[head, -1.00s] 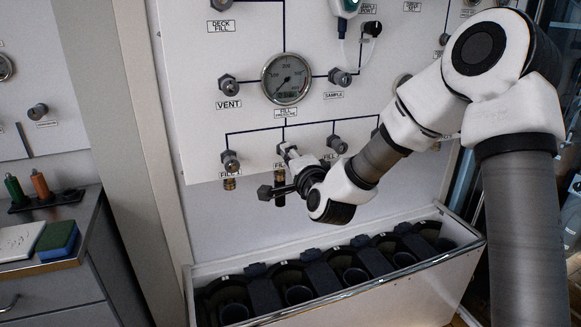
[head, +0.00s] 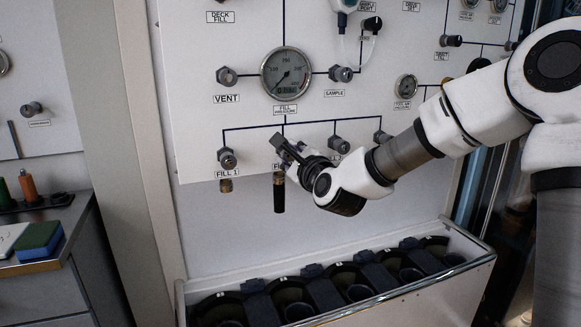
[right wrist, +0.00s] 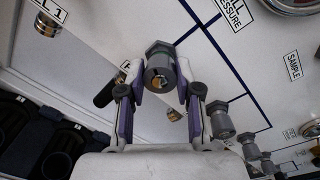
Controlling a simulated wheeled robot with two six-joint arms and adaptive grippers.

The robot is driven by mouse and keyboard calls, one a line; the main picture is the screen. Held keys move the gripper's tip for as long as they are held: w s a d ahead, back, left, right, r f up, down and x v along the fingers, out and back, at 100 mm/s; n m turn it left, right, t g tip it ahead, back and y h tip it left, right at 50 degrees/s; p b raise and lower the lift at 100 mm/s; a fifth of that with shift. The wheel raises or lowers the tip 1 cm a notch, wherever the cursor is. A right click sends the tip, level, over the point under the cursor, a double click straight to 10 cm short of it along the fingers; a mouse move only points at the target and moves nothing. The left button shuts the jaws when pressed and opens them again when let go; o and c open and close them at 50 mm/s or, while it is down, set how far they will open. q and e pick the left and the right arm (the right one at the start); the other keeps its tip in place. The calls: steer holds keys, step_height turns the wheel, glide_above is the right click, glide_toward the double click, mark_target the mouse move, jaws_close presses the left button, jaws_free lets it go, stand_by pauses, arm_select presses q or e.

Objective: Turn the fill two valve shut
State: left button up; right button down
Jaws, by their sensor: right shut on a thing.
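The fill two valve (right wrist: 160,72) is a grey metal knob on the white panel, second in the bottom row. In the right wrist view it sits between the two fingers of my right gripper (right wrist: 160,90), which is shut on it. In the head view my right gripper (head: 289,152) covers the knob and most of its label. A black cylinder (head: 279,192) hangs under that position. My left gripper is in neither view.
The fill 1 valve (head: 228,158) is to the left, and another valve (head: 340,145) is close on the right. The fill pressure gauge (head: 286,74) is above. An open bin (head: 420,285) with dark cup-like holders stands below.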

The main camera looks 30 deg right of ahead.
steer(key=m+b, duration=0.2)
steer(key=shift+f+m, duration=0.25)
steer(key=shift+m, duration=0.15)
steer(key=m+b, duration=0.2)
steer(key=shift+m, duration=0.3)
steer(key=shift+r+m+b, duration=0.2)
steer(key=shift+m+b, duration=0.35)
steer(key=shift+m, duration=2.95)
steer(key=c, duration=0.8)
jaws_free()
steer(key=shift+t, duration=0.3)
